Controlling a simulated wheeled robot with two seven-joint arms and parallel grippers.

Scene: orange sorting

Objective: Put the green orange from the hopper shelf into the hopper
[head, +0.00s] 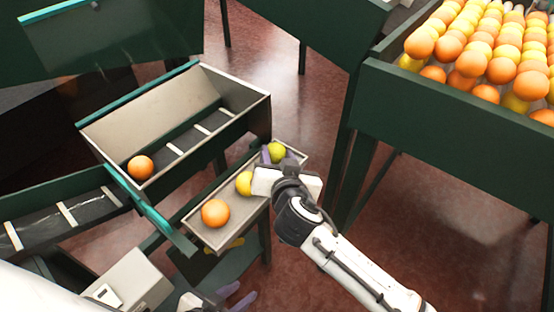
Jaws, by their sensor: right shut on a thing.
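The green orange (278,150) is at the far right end of the hopper shelf (234,233), a shallow metal tray. My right gripper (272,156) is shut on it, with a purple finger at its left side; the other finger is mostly hidden. I cannot tell whether the fruit still touches the tray. A yellow fruit (244,184) and an orange one (215,213) also lie on the shelf. The hopper (150,110), a metal bin with a slatted belt at its bottom, stands behind the shelf and holds one orange (140,167). My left gripper (236,296) is low, empty and open.
A green crate table (455,118) at the upper right holds many orange and yellow fruits. A slatted conveyor (75,211) runs off to the left. A teal-edged wall (150,212) stands between conveyor and shelf. A grey box (128,280) is at the lower left.

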